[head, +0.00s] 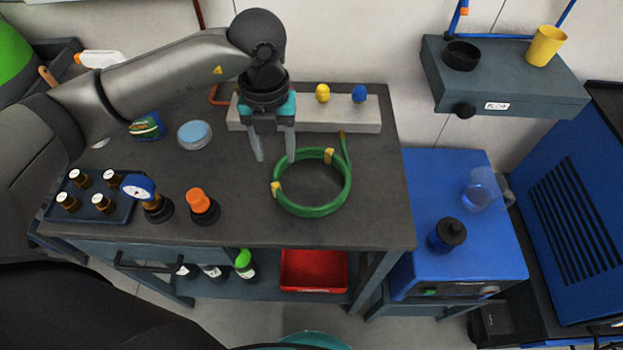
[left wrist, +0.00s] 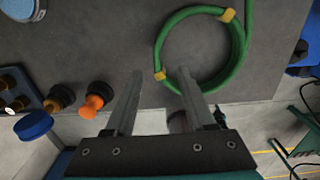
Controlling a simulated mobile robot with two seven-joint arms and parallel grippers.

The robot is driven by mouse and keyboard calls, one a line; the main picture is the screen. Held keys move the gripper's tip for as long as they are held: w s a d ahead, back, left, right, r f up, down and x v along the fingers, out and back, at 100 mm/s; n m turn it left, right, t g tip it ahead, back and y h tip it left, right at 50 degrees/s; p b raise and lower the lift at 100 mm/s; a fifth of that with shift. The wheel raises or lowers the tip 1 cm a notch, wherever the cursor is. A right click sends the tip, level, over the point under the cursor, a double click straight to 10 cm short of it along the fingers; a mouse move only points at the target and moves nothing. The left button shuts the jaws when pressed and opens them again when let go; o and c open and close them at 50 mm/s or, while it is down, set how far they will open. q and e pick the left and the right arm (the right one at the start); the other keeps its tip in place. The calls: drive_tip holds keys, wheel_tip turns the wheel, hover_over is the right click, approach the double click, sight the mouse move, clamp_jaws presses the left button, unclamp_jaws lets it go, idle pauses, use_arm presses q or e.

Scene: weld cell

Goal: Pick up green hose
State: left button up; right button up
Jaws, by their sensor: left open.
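The green hose (head: 312,212) lies coiled on the dark workbench (head: 375,215), with yellow ties on it and a free end running up toward the back. It also shows in the left wrist view (left wrist: 240,45), right of centre. My left gripper (head: 274,160) is open and empty. It points down above the bench, just behind and left of the coil in the head view. My right gripper is not in view.
A grey block (head: 370,118) with yellow and blue knobs sits behind. A tray (head: 120,210) of small bottles is at left. Bench right of the coil is clear.

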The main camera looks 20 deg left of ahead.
sight(275, 175)
use_arm(q)
wheel_tip(275, 175, down, 3)
drive_tip(key=shift+r, duration=0.15)
drive_tip(key=f, duration=0.3)
drive_tip(key=f+b, duration=0.1)
drive_tip(key=f, duration=0.1)
drive_tip(key=shift+s+a, duration=0.2)
drive_tip(key=shift+a, duration=0.1)
clamp_jaws()
idle(1.1)
